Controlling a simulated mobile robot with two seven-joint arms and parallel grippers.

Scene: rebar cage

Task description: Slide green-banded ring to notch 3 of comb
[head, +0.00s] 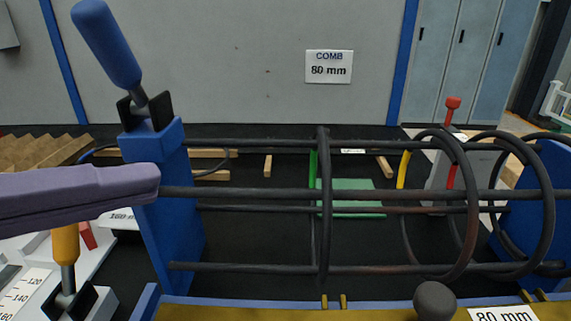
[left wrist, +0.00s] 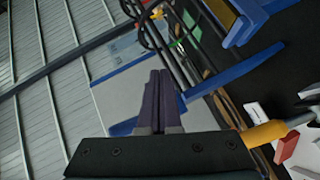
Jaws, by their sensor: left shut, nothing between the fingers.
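The green-banded ring (head: 323,235) is a dark ring seen nearly edge-on in the head view, around the long dark bars left of the other rings. Its green band (head: 312,167) shows on its left edge. The brass comb (head: 250,310) runs along the bottom edge, with small upright teeth below this ring. Its notch numbers cannot be read. My left gripper (head: 152,182) is shut and empty, in front of the left blue end plate and well left of the ring. Its purple fingers (left wrist: 159,95) lie together in the left wrist view. My right gripper is not in view.
A yellow-banded ring (head: 404,170), a red-banded ring (head: 451,175) and others crowd the right side. Blue end plates (head: 165,225) hold the bars. A blue-handled clamp (head: 108,45) rises at left. A dark ball knob (head: 435,300) stands in front of the comb.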

